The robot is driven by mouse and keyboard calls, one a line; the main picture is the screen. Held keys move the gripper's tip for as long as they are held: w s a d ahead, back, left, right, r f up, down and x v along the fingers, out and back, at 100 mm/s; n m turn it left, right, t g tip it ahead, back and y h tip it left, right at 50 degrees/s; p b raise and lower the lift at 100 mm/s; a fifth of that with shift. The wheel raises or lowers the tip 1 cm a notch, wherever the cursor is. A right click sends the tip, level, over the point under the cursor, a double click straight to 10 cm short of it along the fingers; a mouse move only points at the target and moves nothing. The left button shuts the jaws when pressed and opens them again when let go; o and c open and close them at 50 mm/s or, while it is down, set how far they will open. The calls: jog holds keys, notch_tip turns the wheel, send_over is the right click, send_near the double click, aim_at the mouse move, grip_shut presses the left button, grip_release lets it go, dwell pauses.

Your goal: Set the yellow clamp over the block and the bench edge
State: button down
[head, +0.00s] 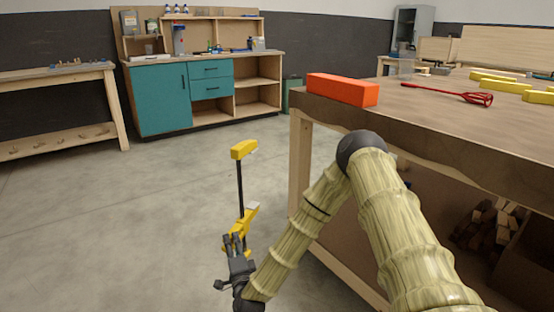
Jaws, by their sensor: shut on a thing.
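The yellow clamp (240,190) has a black bar with a yellow jaw at the top and a yellow handle part below. It stands roughly upright in the air, left of the bench and in front of the open floor. My gripper (236,248) is shut on its lower yellow part; the fingers partly hide that part. The orange-red block (342,90) lies at the near left corner of the wooden bench (450,128), along its edge. The clamp is apart from both block and bench, to their left and lower in the picture.
A red whisk-like tool (450,93) and several yellow pieces (505,86) lie on the bench top. A bench leg (300,165) stands right of the clamp. A teal cabinet (160,98) and another table (55,75) stand behind. The concrete floor at left is clear.

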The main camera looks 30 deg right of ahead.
jog(key=w+d+r+m+g+h+p, duration=0.2)
jog(key=d+r+m+h+p, duration=0.15)
jog(key=d+r, duration=0.7)
jog(key=w+d+r+m+g+h+p, duration=0.25)
jog(key=d+r+h, duration=0.25)
jog(key=d+r, duration=0.55)
jog(key=w+d+r+p, duration=0.1)
jog(key=d, duration=0.8)
jog(key=shift+w+r, duration=0.15)
jog(key=shift+r, duration=0.05)
jog(key=shift+d, duration=0.1)
jog(key=shift+s+a, duration=0.2)
